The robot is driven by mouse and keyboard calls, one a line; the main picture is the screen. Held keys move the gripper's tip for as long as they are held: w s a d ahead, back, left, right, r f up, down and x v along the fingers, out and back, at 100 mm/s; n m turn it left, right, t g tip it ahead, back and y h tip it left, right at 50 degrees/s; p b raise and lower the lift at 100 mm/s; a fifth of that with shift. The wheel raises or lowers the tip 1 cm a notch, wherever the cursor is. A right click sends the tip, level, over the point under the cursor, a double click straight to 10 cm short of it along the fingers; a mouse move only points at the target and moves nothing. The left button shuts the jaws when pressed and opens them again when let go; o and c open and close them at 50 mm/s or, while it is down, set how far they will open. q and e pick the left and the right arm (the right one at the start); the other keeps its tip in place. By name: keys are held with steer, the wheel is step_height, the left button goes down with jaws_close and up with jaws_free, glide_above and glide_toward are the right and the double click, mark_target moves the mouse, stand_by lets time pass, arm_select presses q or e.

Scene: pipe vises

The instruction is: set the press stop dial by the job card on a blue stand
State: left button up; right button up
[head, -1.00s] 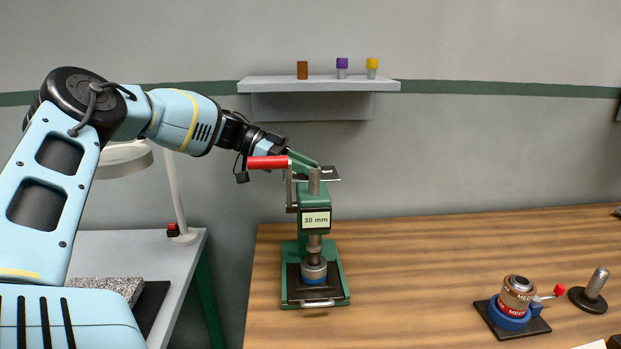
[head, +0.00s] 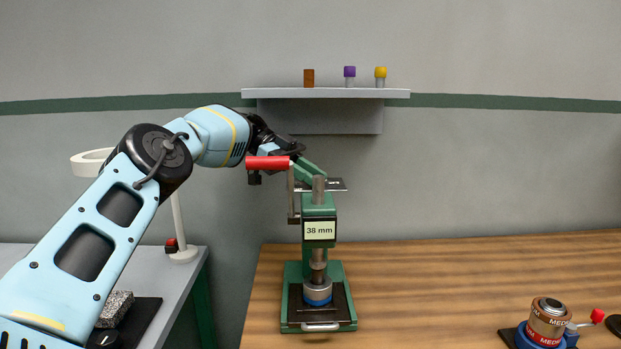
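The green press (head: 312,262) stands upright at the front left of the wooden bench. Its small window (head: 320,230) reads "38 mm". I cannot make out dial markings. My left gripper (head: 284,150) is at the press's top, just behind the red handle; its fingers are largely hidden, and I cannot tell whether they touch the press. My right gripper is out of view.
At the bench's lower right is a copper-coloured cylinder marked "MEDI" (head: 549,320) on a blue base, with a red-knobbed lever (head: 597,316). A wall shelf (head: 320,93) holds three small items. A grey table (head: 190,270) with a lamp stands left. The bench middle is clear.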

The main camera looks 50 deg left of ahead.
arm_select(q)
steer(key=shift+f, duration=0.1)
stand_by(0.4)
steer(key=o, duration=1)
